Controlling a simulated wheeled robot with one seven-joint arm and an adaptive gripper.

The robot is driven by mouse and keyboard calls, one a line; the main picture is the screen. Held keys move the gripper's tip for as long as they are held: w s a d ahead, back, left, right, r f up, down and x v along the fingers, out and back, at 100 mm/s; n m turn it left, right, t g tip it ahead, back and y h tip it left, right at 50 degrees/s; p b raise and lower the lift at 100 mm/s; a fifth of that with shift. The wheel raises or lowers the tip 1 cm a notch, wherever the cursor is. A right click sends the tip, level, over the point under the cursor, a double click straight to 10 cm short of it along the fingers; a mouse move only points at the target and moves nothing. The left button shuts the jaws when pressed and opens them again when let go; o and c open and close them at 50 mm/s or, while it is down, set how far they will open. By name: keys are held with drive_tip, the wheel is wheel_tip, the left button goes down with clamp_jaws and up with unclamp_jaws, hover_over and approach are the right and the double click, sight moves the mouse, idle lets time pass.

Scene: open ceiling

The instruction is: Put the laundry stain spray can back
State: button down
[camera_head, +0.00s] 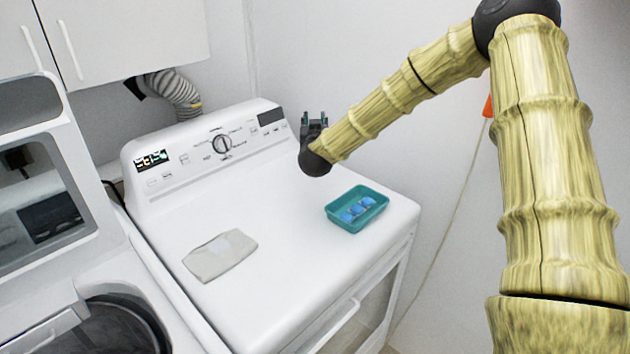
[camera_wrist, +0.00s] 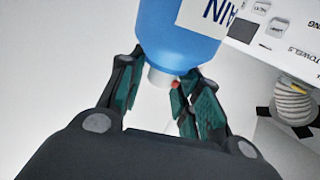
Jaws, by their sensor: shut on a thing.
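The laundry stain spray can (camera_wrist: 172,45) is blue with a white label; the letters "AIN" show on it. It fills the upper middle of the wrist view and is cut off by the top edge. Its white cap end (camera_wrist: 161,79) points toward my gripper (camera_wrist: 163,74). The dark fingers with green pads are shut on the can near this end. In the head view my gripper (camera_head: 314,122) is above the back right of the white dryer top, by the control panel. I cannot make out the can in that view.
A teal tray (camera_head: 343,222) with several blue items stands on the right of the white machine (camera_head: 300,270). A folded beige cloth (camera_head: 205,262) lies at the left. The top between them is clear. A cabinet (camera_head: 140,35) and silver duct (camera_head: 180,95) are behind.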

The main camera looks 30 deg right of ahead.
drive_tip(key=shift+w+d+f, duration=0.1)
drive_tip(key=shift+d+f, duration=0.1)
drive_tip(key=shift+f, duration=0.15)
drive_tip(key=shift+f+p, duration=1.65)
drive_tip(key=shift+f, duration=2.95)
drive_tip(key=c, duration=1)
unclamp_jaws()
drive_tip(key=shift+a, duration=0.1)
drive_tip(key=b+v, duration=0.3)
drive_tip(key=v, duration=0.9)
drive_tip(key=shift+b, duration=0.4)
